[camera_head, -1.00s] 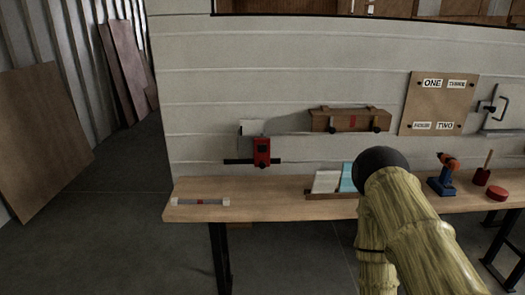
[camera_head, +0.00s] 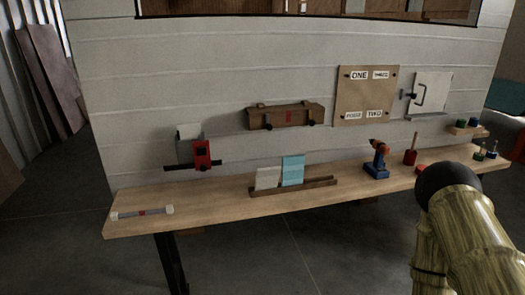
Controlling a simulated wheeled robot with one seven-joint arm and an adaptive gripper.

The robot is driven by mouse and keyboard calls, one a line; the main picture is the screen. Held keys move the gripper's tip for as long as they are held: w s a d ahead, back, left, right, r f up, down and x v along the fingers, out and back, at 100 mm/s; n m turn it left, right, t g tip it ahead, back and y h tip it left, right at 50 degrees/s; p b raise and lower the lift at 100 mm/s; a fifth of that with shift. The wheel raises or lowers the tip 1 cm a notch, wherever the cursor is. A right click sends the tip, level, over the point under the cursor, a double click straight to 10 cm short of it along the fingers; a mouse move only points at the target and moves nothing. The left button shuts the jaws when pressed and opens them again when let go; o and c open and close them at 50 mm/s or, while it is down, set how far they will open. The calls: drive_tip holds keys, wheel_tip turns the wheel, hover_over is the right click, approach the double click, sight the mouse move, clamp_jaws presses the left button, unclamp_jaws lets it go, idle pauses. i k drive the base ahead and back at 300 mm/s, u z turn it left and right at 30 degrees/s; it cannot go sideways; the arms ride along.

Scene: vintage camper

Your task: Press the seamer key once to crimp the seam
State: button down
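A red device with a black bar across it (camera_head: 201,155) is on the white plank wall, above the left part of the bench, and has a small dark knob low on its front. A pale box-like piece (camera_head: 189,131) sits behind its upper left. It may be the seamer; its key cannot be made out for certain at this size. A yellowish, streaked arm link of mine with a black rounded joint fills the lower right, well to the right of the red device. My gripper is outside the view.
The wooden bench (camera_head: 225,205) runs along the wall. On it are a grey-white rod (camera_head: 142,212), a rack (camera_head: 310,187) with white and blue cards, and a blue-orange drill (camera_head: 376,160). A wooden box (camera_head: 286,116) hangs above. Open floor lies in front.

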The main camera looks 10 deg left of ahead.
sight(201, 150)
drive_tip(key=z, duration=1.35)
drive_tip(key=i, duration=1.2)
drive_tip(key=u, duration=2.75)
